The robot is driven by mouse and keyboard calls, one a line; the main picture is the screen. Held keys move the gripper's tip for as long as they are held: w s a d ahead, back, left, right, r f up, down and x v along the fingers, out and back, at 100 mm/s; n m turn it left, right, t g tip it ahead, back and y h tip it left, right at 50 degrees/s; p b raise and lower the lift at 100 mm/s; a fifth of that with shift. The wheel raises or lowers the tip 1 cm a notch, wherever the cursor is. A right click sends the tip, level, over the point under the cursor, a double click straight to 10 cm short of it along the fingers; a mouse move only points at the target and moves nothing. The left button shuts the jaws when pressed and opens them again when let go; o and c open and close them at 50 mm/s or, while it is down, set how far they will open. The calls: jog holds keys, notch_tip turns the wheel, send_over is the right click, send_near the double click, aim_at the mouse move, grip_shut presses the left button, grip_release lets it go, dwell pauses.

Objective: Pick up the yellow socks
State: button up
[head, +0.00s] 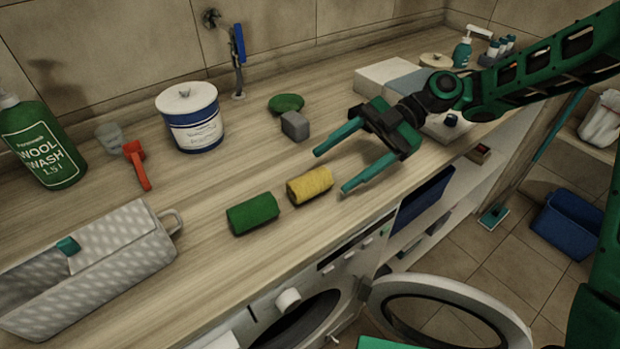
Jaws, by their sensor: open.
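The yellow socks (310,185) are a ribbed, rolled bundle lying on the wooden countertop. A similar green roll (252,214) lies just to their left, with a small gap between them. My gripper (329,170) is open and empty, its two green fingers pointing left. The fingers lie on either side of the yellow socks' right end in the picture, one behind and one in front. I cannot tell their exact height above the counter or whether they touch the socks.
A grey block (295,125) and green oval (286,103) sit behind. The countertop (215,265) ends above the washer, whose door (445,310) hangs open.

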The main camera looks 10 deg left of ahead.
aim_at(316, 177)
jog(key=shift+w+a+x, duration=0.1)
jog(key=shift+x, duration=1.35)
jog(key=shift+w+a+x, duration=0.1)
jog(key=shift+x, duration=1.3)
jog(key=c, duration=1.1)
